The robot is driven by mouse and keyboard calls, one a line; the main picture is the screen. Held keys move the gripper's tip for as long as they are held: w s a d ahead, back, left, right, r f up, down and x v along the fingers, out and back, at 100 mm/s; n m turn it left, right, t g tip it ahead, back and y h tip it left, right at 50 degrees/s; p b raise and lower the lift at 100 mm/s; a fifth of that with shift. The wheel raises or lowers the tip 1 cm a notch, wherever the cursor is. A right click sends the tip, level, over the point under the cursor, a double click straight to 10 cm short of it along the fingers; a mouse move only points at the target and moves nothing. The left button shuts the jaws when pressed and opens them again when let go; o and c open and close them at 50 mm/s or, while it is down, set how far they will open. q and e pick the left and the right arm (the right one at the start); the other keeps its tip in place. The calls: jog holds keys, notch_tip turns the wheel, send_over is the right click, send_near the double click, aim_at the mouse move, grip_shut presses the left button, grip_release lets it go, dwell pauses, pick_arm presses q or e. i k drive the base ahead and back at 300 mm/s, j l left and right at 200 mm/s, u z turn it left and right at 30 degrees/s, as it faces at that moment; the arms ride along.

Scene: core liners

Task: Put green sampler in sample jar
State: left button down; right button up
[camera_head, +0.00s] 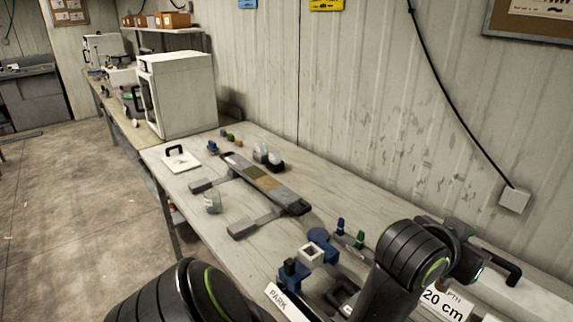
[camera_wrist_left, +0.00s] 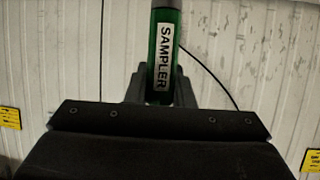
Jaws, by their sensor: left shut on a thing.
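The green sampler (camera_wrist_left: 161,55) is upright in the left wrist view, with a white SAMPLER label facing the camera. My left gripper (camera_wrist_left: 160,98) is shut on it. In the head view only a part of my left arm shows at the bottom left; its gripper and the held sampler are out of that view. A small clear jar with a pale label (camera_head: 212,201), seemingly the sample jar, stands on the bench near its front edge, left of the tray stand. My right gripper (camera_head: 478,262) is at the right; its fingers are too unclear to read.
A long core tray (camera_head: 262,182) lies on grey supports. A white lidlike plate with a black handle (camera_head: 181,160) lies behind the jar. Blue fixtures (camera_head: 320,243) and small blue and green upright pieces (camera_head: 360,239) stand near my right arm. A white cabinet (camera_head: 178,95) is farther back.

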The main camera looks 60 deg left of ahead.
aim_at(214, 209)
jog(key=j+u, duration=0.25)
jog(key=j, duration=0.2)
jog(key=i+j+u, duration=0.1)
jog(key=j+u, duration=0.15)
jog(key=j, duration=0.15)
jog(key=i+j+u, duration=0.1)
jog(key=j+u, duration=0.15)
jog(key=j, duration=0.15)
jog(key=i+j+u, duration=0.25)
jog(key=j, duration=0.35)
